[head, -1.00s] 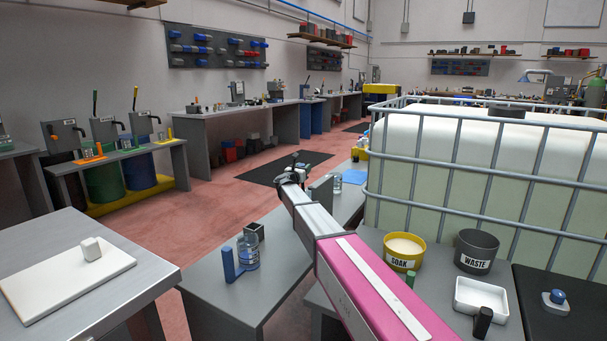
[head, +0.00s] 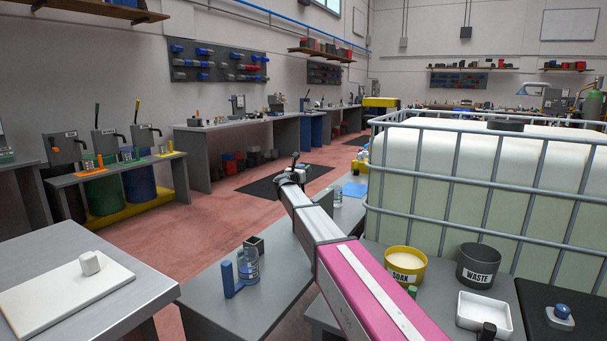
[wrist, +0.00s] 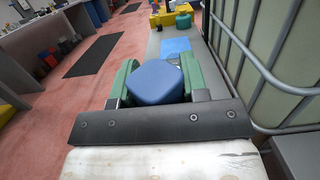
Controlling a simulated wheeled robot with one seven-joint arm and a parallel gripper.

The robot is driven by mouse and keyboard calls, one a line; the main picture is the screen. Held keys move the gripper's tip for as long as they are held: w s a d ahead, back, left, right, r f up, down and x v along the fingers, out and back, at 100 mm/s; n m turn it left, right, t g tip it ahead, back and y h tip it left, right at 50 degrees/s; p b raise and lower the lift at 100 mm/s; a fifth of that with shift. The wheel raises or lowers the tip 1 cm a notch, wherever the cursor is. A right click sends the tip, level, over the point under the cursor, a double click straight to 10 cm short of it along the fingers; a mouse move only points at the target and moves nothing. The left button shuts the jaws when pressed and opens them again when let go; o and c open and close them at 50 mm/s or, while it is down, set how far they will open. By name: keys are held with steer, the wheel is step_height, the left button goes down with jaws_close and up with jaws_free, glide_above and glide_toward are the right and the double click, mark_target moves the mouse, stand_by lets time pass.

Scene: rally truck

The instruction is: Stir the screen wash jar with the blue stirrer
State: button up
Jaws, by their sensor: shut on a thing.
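My gripper (wrist: 157,88) has green fingers on both sides of a blue block-like piece, which looks like the top of the blue stirrer (wrist: 158,78); its lower part is hidden. In the head view my gripper (head: 298,170) is at the arm's far end, above the bench, and the stirrer cannot be made out. A clear jar with a blue and white label (head: 248,266) stands on the near bench, apart from my gripper. Another clear jar (head: 338,196) stands farther along, right of my gripper. I cannot read either label, so which is the screen wash jar is unclear.
A blue upright piece (head: 228,280) and a dark open box (head: 254,245) stand by the near jar. A caged white tank (head: 470,180) rises close on the right. Soak (head: 405,265) and waste (head: 478,265) tubs stand before it. A blue sheet (head: 355,190) lies on the bench.

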steer(key=shift+r, duration=0.1)
stand_by(0.4)
steer(key=shift+r, duration=2.15)
